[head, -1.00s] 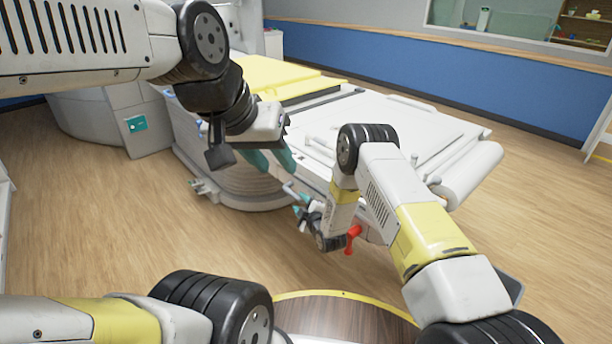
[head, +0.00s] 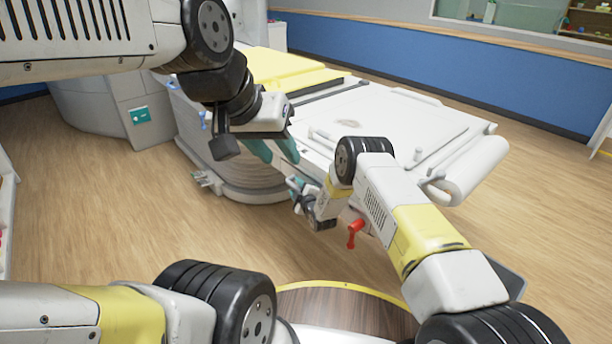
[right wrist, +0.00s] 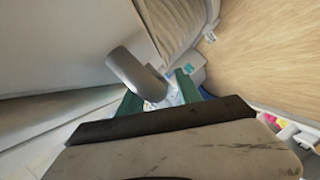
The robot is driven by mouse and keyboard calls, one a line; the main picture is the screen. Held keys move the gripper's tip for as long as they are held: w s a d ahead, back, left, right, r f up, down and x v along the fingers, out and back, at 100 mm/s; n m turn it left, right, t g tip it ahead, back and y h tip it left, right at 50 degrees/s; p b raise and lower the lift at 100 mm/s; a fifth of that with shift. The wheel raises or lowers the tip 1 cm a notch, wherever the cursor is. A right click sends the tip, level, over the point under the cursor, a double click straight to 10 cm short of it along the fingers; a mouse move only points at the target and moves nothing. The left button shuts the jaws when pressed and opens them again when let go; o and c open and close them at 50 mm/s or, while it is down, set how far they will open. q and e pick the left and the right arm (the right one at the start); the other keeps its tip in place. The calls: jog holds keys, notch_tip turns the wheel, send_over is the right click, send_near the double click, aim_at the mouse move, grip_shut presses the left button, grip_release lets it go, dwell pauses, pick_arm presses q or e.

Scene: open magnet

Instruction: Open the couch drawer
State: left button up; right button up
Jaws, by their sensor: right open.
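The couch (head: 400,125) is a long white table with a yellow pad at its far end. No drawer front stands out clearly on it, and my right arm hides part of its near side. My right gripper (head: 294,187) is low beside the couch's near edge. In the right wrist view, the green fingers of my right gripper (right wrist: 160,93) are apart. A grey rounded bar (right wrist: 137,74) reaches down towards them; I cannot tell whether it touches. My left gripper (head: 273,150) is higher, in front of the couch's near side, with its teal fingers apart and nothing seen between them.
A red lever (head: 355,233) hangs below the couch beside my right forearm. A white roll-shaped part (head: 477,170) sticks out at the couch's right end. A large white machine (head: 110,115) stands at the back left. The wooden floor (head: 520,270) is clear at the right.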

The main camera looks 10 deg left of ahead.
grip_shut()
dwell(1.3)
